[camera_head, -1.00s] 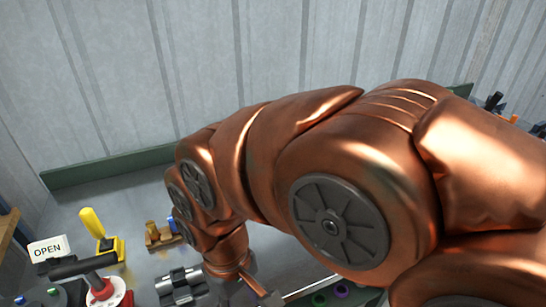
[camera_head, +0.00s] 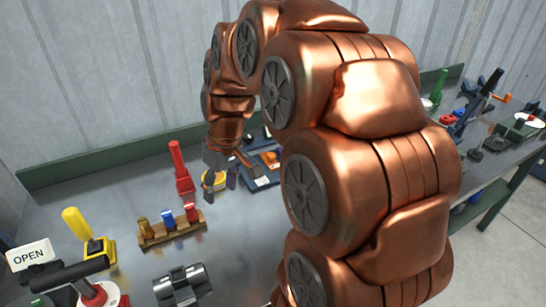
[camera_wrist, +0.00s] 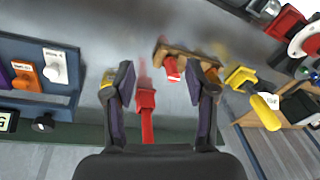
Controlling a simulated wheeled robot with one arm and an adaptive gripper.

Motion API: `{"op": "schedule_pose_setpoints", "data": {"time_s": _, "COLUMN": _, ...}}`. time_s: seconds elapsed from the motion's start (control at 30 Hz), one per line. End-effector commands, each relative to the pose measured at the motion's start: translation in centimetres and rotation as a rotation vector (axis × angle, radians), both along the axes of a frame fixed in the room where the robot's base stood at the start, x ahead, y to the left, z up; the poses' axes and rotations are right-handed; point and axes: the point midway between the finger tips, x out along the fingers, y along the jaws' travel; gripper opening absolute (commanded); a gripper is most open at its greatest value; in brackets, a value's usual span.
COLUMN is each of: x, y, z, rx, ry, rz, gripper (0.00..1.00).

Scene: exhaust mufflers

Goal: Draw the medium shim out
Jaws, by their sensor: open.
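My gripper (camera_head: 220,178) is open and empty above the back of the bench; its spread fingers (camera_wrist: 164,88) also show in the wrist view. A wooden rack (camera_head: 152,240) in front of it holds brass, blue and red upright pieces; the rack (camera_wrist: 176,50) lies beyond my fingers in the wrist view. A blue board (camera_wrist: 75,92) carries an orange piece (camera_wrist: 25,76) and a white piece (camera_wrist: 56,67), with a purple one at the picture edge. Labels are too small to read, so I cannot tell which piece is the medium shim.
A red-handled clamp (camera_head: 181,170) stands close left of my gripper. A yellow-handled clamp (camera_head: 77,225), an OPEN sign (camera_head: 30,254) and a grey clamp block (camera_head: 182,285) are further left and in front.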

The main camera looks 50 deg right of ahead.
Motion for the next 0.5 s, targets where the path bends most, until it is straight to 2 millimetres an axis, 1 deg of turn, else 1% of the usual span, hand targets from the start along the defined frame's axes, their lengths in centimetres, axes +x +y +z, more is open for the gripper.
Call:
{"op": "schedule_pose_setpoints", "data": {"time_s": 0.03, "x": 1.3, "y": -1.8, "z": -0.5, "rx": 0.003, "ry": -0.024, "rz": -0.009, "gripper": 0.56}}
{"op": "schedule_pose_setpoints", "data": {"time_s": 0.17, "x": 3.9, "y": -6.3, "z": -1.1, "rx": 0.000, "ry": -0.083, "rz": -0.011, "gripper": 0.56}}
{"op": "schedule_pose_setpoints", "data": {"time_s": 0.2, "x": 4.6, "y": -7.8, "z": -1.3, "rx": -0.003, "ry": -0.100, "rz": -0.012, "gripper": 0.56}}
{"op": "schedule_pose_setpoints", "data": {"time_s": 0.27, "x": 5.5, "y": -10.1, "z": -1.7, "rx": -0.008, "ry": -0.125, "rz": -0.015, "gripper": 0.56}}
{"op": "schedule_pose_setpoints", "data": {"time_s": 0.3, "x": 6.0, "y": -11.8, "z": -1.9, "rx": -0.015, "ry": -0.145, "rz": -0.019, "gripper": 0.56}}
{"op": "schedule_pose_setpoints", "data": {"time_s": 0.33, "x": 6.4, "y": -13.1, "z": -2.0, "rx": -0.019, "ry": -0.158, "rz": -0.020, "gripper": 0.56}}
{"op": "schedule_pose_setpoints", "data": {"time_s": 0.5, "x": 7.6, "y": -20.2, "z": -3.1, "rx": -0.053, "ry": -0.225, "rz": -0.035, "gripper": 0.56}}
